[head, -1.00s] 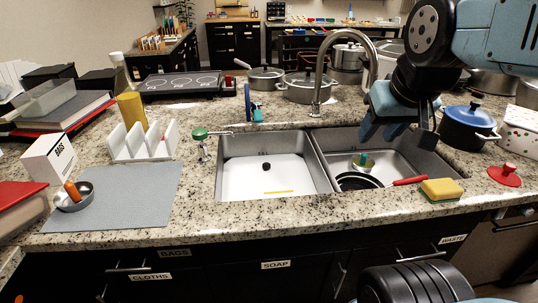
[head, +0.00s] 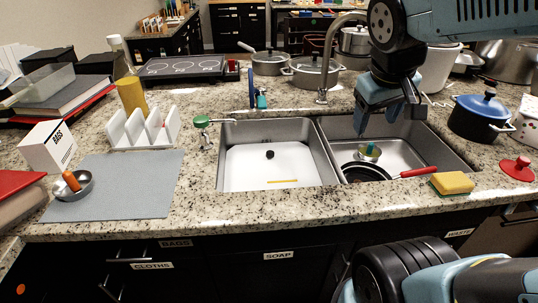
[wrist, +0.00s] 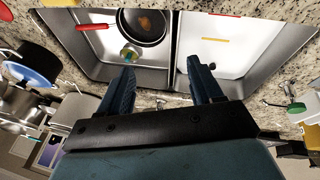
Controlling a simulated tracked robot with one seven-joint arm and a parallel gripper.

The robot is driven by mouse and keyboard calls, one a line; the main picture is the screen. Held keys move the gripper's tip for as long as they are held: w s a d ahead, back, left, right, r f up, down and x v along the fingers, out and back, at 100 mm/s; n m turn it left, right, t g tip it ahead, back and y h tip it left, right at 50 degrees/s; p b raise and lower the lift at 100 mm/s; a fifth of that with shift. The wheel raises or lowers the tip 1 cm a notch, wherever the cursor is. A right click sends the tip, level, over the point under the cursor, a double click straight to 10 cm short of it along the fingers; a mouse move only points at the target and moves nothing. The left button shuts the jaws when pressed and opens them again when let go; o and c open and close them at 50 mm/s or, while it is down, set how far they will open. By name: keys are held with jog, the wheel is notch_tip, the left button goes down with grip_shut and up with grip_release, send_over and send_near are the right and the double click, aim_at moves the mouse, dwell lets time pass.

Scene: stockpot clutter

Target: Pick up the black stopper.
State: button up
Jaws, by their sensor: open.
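The black stopper (head: 270,154) is a small dark round piece on the white floor of the left sink basin (head: 225,160), behind a thin yellow strip (head: 282,181). In the wrist view a small dark spot beside the right finger may be the stopper, but I cannot tell for sure. My gripper (head: 390,118) is open and empty, over the back of the right basin, to the right of the stopper and above it. In the wrist view its two fingers (wrist: 162,68) stand apart near the divider between the basins.
The right basin holds a black pan (head: 365,173) with a red handle and a small cup (head: 369,153). The faucet (head: 325,60) rises behind the sink, close to my gripper. A yellow sponge (head: 452,183) and a blue pot (head: 480,120) stand to the right.

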aim_at(269, 156)
jog(key=w+a+f+n+t+h, duration=0.1)
jog(key=w+f+n+h, duration=0.4)
jog(key=w+f+n, duration=0.4)
jog(key=w+a+f+n+t+h, duration=0.1)
jog(key=w+f+n+h, duration=0.4)
jog(key=w, duration=0.6)
jog(key=w+a+f+n+t+y, duration=0.2)
jog(key=a+f+n, duration=0.3)
jog(key=a+f, duration=0.1)
jog(key=w+a+f+n+t+y, duration=0.2)
jog(key=w+a+f+n+y, duration=0.1)
jog(key=a+f+n, duration=0.2)
jog(key=w+a+f+n+t+y, duration=0.2)
jog(key=a+f+n, duration=0.4)
jog(key=a+f, duration=0.1)
jog(key=shift+w+f+t+y, duration=0.3)
jog(key=shift+w+f+t, duration=0.1)
jog(key=shift+f, duration=0.2)
jog(key=shift+x, duration=3.7)
jog(key=shift+c, duration=0.2)
jog(key=c, duration=1.1)
